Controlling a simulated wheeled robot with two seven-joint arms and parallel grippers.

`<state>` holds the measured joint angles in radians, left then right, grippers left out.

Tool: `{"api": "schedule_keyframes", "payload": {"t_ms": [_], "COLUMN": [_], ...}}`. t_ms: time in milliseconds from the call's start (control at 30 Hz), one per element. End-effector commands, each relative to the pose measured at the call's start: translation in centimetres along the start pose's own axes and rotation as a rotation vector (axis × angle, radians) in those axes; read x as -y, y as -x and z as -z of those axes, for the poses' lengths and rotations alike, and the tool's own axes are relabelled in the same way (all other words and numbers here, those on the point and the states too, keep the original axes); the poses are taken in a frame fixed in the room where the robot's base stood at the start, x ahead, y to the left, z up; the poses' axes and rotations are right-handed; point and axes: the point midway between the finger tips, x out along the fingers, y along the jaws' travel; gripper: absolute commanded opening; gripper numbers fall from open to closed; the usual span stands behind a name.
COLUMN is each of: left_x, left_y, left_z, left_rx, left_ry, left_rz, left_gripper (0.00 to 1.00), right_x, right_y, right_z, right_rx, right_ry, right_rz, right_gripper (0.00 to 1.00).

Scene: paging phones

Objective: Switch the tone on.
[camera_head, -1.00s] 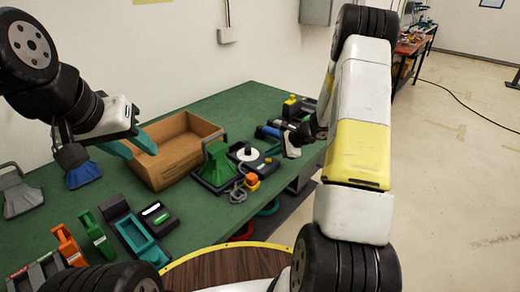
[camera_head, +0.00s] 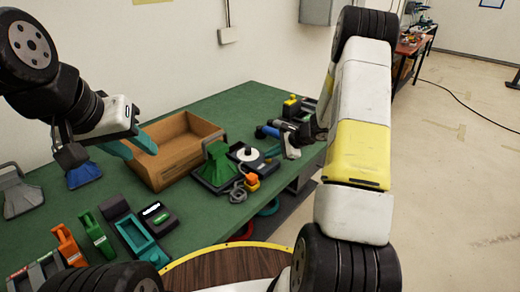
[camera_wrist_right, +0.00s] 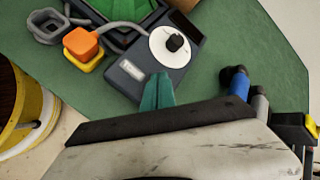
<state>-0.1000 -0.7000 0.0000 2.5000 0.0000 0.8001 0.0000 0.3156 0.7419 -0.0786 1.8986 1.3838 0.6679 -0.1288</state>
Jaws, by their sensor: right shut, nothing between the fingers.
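A dark box with a white disc and black knob (camera_head: 247,154) sits on the green table; it also shows in the right wrist view (camera_wrist_right: 166,50). A pale rectangular part (camera_wrist_right: 131,69) is on its near edge. My right gripper (camera_wrist_right: 158,88) has its teal fingertips together and empty, over that box's near edge in the wrist view; I cannot tell whether they touch it. In the head view my right fingertips are not clear. My left gripper (camera_head: 128,146) has teal fingers spread apart, empty, near the cardboard box's left side. No tone label is readable.
An orange button on a yellow base (camera_wrist_right: 83,45) with a grey cable lies beside the dark box. A green cone-shaped device (camera_head: 217,163) adjoins it. The open cardboard box (camera_head: 160,175) stands behind. Blue and grey cylinders (camera_wrist_right: 238,85) lie close to my right gripper.

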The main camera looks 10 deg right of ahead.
Motion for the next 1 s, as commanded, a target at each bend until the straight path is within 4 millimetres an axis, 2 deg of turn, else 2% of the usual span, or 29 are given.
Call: {"api": "schedule_keyframes", "payload": {"t_ms": [400,1000], "left_x": [0.0,0.0], "left_y": [0.0,0.0], "left_z": [0.0,0.0], "left_rx": [0.0,0.0], "left_ry": [0.0,0.0], "left_rz": [0.0,0.0], "left_gripper": [0.36,0.36], "right_x": [-0.21,0.37], "right_y": [-0.29,0.5], "right_z": [0.19,-0.38], "right_rx": [0.0,0.0], "right_ry": [0.0,0.0], "right_rz": [0.0,0.0], "right_gripper": [0.0,0.0]}}
